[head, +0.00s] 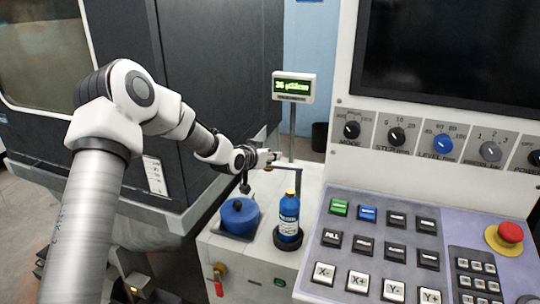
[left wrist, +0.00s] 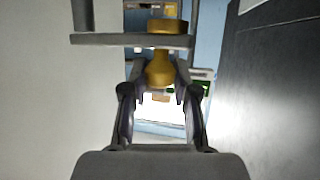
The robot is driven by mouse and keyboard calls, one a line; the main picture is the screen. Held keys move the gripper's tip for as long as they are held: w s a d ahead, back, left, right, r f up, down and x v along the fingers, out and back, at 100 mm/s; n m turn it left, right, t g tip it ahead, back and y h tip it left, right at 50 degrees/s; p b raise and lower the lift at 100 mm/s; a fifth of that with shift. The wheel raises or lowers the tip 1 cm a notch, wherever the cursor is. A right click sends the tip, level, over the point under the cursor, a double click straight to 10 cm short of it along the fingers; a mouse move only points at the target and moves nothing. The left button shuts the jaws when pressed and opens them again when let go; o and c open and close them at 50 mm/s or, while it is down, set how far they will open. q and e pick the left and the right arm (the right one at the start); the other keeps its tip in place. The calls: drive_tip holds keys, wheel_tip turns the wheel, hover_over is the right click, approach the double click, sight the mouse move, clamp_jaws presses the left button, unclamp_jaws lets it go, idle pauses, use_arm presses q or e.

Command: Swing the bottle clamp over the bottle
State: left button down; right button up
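The blue bottle (head: 289,212) with a yellow cap stands upright in a dark round holder (head: 287,240) on the white bench. A thin dark clamp arm (head: 299,178) reaches from my left gripper to above and behind the bottle, then bends down. In the left wrist view a grey bar (left wrist: 105,40) crosses, with a brass knob (left wrist: 160,68) on it. My left gripper (head: 270,160) is at the bar's left end. Its fingertips (left wrist: 161,82) lie close against both sides of the knob and look shut on it. My right gripper is out of view.
A blue lidded pot (head: 239,216) stands left of the bottle. A meter display (head: 293,87) on a pole rises behind. The control panel (head: 400,215) with buttons and a red stop knob (head: 510,232) borders the right. A dark machine cabinet (head: 215,65) is at the left.

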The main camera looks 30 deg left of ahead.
sight(275, 166)
use_arm(q)
drive_tip(key=shift+s, duration=0.1)
drive_tip(key=shift+s+d+n+g+y+p, duration=0.65)
drive_tip(key=shift+s+d+n+y+p, duration=0.15)
drive_tip(key=shift+n+y+p, duration=0.6)
drive_tip(key=shift+s+d+n+g+y+p, duration=0.75)
drive_tip(key=shift+n+y+p, duration=0.6)
drive_tip(key=shift+y, duration=0.4)
drive_tip(key=shift+s+d+n+g+y+p, duration=0.65)
drive_tip(key=shift+d+n+y+p, duration=0.2)
drive_tip(key=shift+n+y+p, duration=0.55)
drive_tip(key=shift+n, duration=0.25)
drive_tip(key=c, duration=0.9)
unclamp_jaws()
drive_tip(key=shift+o, duration=0.2)
